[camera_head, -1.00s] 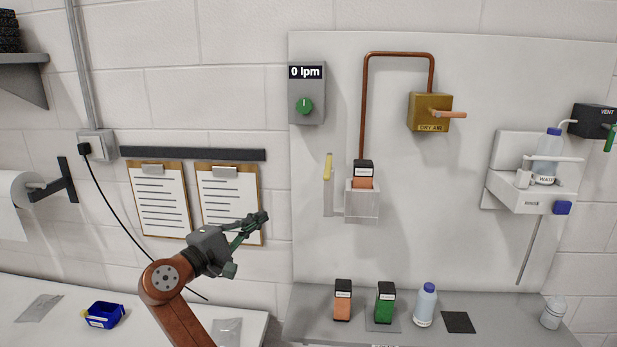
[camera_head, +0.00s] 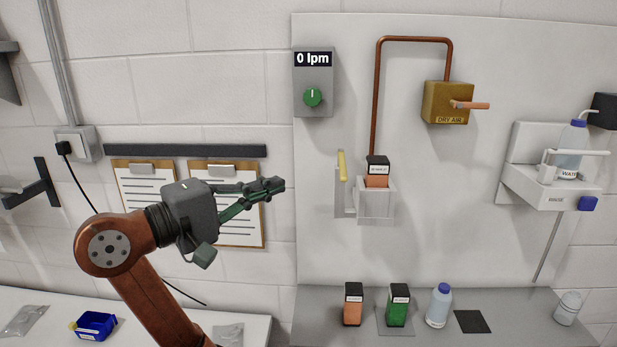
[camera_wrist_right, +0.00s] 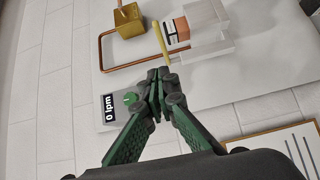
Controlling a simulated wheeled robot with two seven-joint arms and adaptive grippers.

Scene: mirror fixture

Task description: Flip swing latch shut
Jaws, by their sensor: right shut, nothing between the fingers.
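An orange cartridge with a black top (camera_head: 377,172) sits in the holder. My right gripper (camera_head: 277,186) is shut and empty, left of the latch and apart from it, pointing right. In the right wrist view, the shut fingertips (camera_wrist_right: 157,78) are below the yellow latch end (camera_wrist_right: 160,38). The holder (camera_wrist_right: 210,40) shows beyond them. My left gripper is out of view.
A flow box with a green knob (camera_head: 313,97) is above the latch. A copper pipe (camera_head: 376,100) rises from the cartridge to the dry air box (camera_head: 447,103). Cartridges and a bottle (camera_head: 439,305) stand on the shelf below. Clipboards (camera_head: 225,205) hang behind my right gripper.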

